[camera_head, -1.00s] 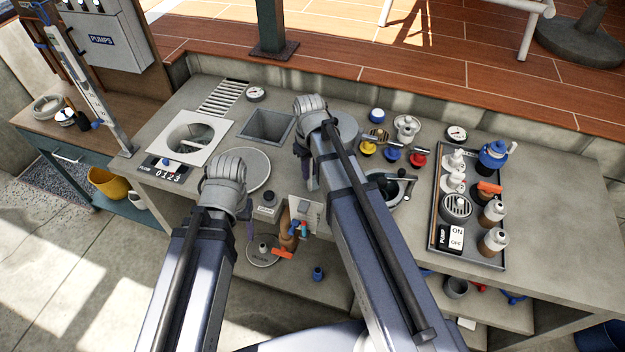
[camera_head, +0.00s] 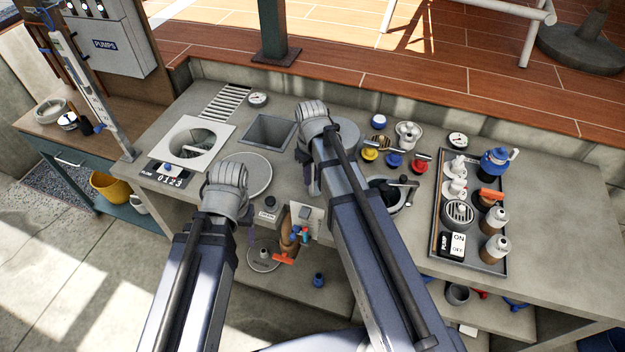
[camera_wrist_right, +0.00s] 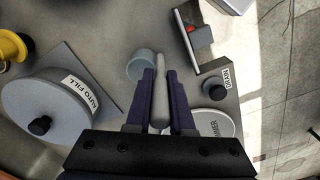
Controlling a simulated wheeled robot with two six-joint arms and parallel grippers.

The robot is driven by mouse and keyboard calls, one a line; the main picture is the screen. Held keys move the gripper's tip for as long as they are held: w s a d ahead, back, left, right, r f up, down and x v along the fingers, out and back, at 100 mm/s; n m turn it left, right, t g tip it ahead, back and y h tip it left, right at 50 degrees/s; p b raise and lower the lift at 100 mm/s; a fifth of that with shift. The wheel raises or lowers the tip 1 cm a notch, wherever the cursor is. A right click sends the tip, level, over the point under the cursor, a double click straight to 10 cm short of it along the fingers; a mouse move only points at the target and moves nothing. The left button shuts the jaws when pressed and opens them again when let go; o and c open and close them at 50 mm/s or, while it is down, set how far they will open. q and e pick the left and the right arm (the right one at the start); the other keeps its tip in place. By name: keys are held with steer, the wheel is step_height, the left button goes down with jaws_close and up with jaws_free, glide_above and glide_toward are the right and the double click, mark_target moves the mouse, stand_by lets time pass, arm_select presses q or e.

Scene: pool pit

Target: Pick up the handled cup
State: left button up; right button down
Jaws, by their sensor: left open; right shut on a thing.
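The handled cup (camera_wrist_right: 141,66) shows in the right wrist view as a small grey-green round cup just beyond my fingertips. A pale grey handle (camera_wrist_right: 160,100), thicker towards my wrist, runs back from beside its rim. My right gripper (camera_wrist_right: 160,92) is shut on this handle, with a dark finger on each side. In the head view my right arm hides most of this gripper and the cup. My left gripper (camera_head: 250,222) is open near the counter's front edge, left of my right arm. Its fingers are mostly hidden behind its own wrist.
In the right wrist view an "AUTO FILL" lid (camera_wrist_right: 40,108) lies left of my gripper. Orange-handled piping (camera_head: 287,245) sits below the front edge.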

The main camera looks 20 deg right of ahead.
step_height(320, 180, up, 10)
steer(key=p, duration=1)
